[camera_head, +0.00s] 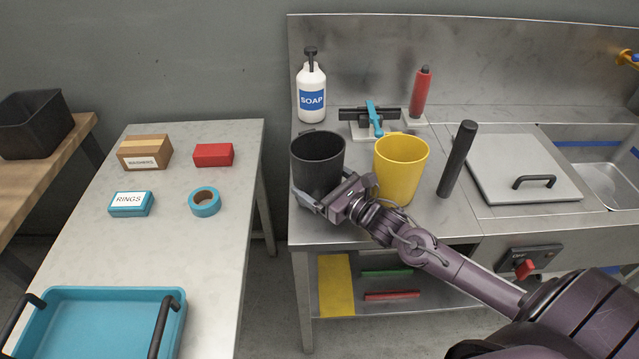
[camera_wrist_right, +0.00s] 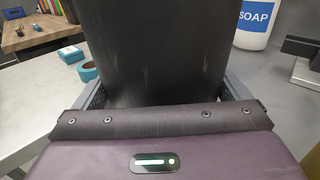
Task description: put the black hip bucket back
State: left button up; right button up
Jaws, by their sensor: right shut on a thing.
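The black hip bucket (camera_head: 317,155) is upright at the left end of the steel counter, left of a yellow bucket (camera_head: 401,165). My right gripper (camera_head: 322,203) reaches in from the right and is shut on the black bucket's lower part. In the right wrist view the black bucket (camera_wrist_right: 150,50) fills the middle, with a finger on each side. I cannot tell whether its base touches the counter. My left gripper is not in view.
A soap bottle (camera_head: 311,92) stands behind the black bucket. A dark upright cylinder (camera_head: 457,160) stands right of the yellow bucket. The side table (camera_head: 185,255) holds a blue tray (camera_head: 100,295), boxes and tape (camera_head: 204,202). A floor gap separates table and counter.

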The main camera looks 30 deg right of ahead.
jog(key=shift+f, duration=0.65)
jog(key=shift+f, duration=0.25)
jog(key=o, duration=0.7)
jog(key=shift+o, duration=0.2)
jog(key=shift+r, duration=0.25)
jog(key=v, duration=1)
jog(key=shift+s+d+b, duration=0.1)
jog(key=shift+s+b, duration=0.2)
jog(key=shift+b, duration=0.05)
jog(key=shift+s+d, duration=0.2)
jog(key=shift+s, duration=0.45)
